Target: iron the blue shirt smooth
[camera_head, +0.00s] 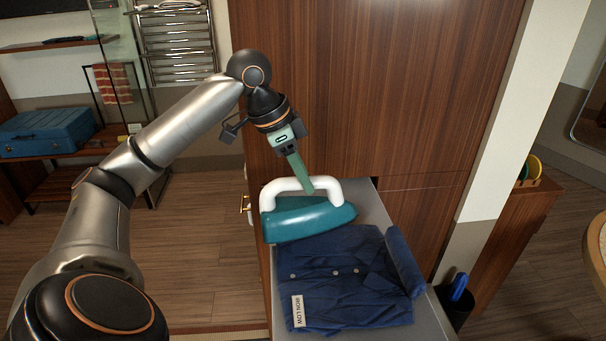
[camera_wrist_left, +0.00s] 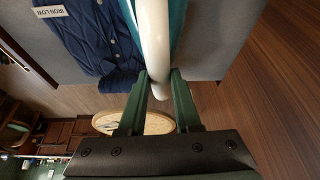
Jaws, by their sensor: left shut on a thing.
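The blue shirt (camera_head: 345,290) lies folded on a grey board, with visible creases, pale buttons and a white tag reading "IRON LOW" (camera_head: 298,311). It also shows creased in the left wrist view (camera_wrist_left: 88,38). The teal iron (camera_head: 305,220) with a thick white handle is at the far edge of the shirt. I cannot tell whether its sole touches the board or the shirt. My left gripper (camera_head: 308,190) reaches down from above and is shut on the white handle, its green fingers (camera_wrist_left: 159,84) on either side of it. My right gripper is not in view.
The grey board (camera_head: 372,208) is bare behind the shirt and along its right side. A wooden cabinet wall (camera_head: 375,90) stands close behind. A dark bin (camera_head: 455,302) with a blue item is at the right. A blue case (camera_head: 45,132) sits on a shelf at far left.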

